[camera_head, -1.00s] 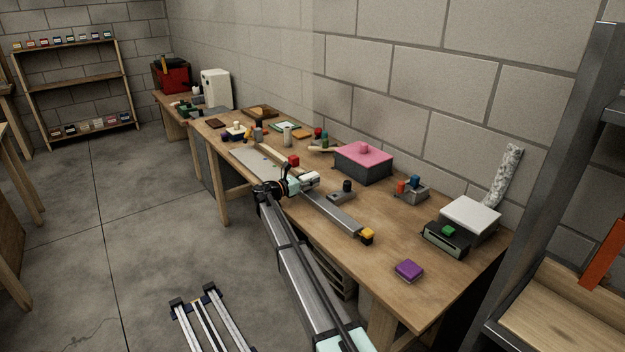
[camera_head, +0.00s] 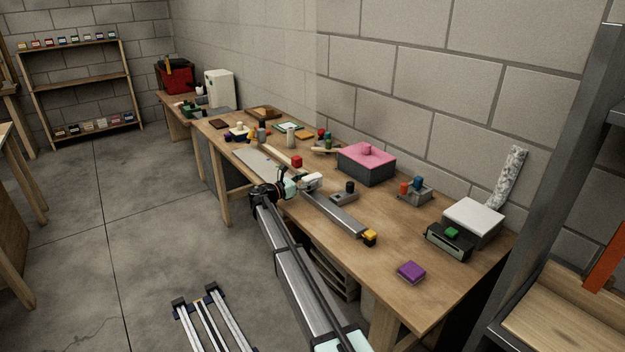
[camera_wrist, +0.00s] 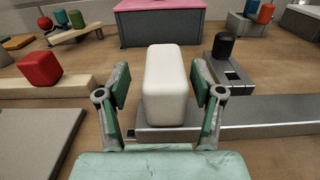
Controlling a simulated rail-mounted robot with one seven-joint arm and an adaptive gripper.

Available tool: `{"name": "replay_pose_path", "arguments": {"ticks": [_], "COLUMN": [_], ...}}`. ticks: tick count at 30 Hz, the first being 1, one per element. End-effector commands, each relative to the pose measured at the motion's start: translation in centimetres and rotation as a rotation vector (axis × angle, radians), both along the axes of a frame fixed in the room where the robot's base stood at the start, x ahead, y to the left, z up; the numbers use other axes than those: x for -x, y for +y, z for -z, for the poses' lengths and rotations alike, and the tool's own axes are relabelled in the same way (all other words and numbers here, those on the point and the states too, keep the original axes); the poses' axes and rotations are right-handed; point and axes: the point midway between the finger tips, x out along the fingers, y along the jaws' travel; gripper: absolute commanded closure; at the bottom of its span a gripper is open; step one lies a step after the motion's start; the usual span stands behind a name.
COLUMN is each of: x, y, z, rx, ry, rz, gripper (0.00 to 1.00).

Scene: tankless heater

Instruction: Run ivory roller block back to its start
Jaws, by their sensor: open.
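The ivory roller block (camera_wrist: 168,75) stands upright on a small grey base in the middle of the wrist view. It also shows as a small pale block (camera_head: 313,181) in the head view, at the near-left part of the grey rail (camera_head: 335,213). The rail continues to the right in the wrist view (camera_wrist: 270,112). My gripper (camera_wrist: 160,88) is open, with one green finger on each side of the block and a visible gap at both sides. In the head view my gripper (camera_head: 301,184) is beside the block, partly hiding the rail's left part.
A yellow block (camera_head: 369,237) sits at the rail's right end. A dark knob on a grey base (camera_head: 345,193) stands behind the rail. A red block (camera_head: 297,161) is on a wooden bar at left. A pink-topped box (camera_head: 366,164) stands farther back. The front-right tabletop is mostly clear.

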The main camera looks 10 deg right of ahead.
Motion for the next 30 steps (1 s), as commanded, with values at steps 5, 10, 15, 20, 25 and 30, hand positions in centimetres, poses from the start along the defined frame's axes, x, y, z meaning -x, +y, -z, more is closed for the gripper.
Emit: {"name": "replay_pose_path", "arguments": {"ticks": [5,10,15,20,25,30], "x": [1.9,3.3,4.2,4.5,4.5,4.5], "y": [3.2,5.9,7.5,8.1,8.2,8.1], "z": [0.0,0.0,0.0,0.0,0.0,-0.3], "rx": [0.000,0.000,0.000,0.000,0.000,0.001], "ry": [0.000,0.000,0.000,0.000,0.000,0.000], "rz": [-0.003,-0.002,-0.002,-0.001,-0.001,-0.001], "gripper": [0.33,0.33,0.33,0.33,0.33,0.33]}}
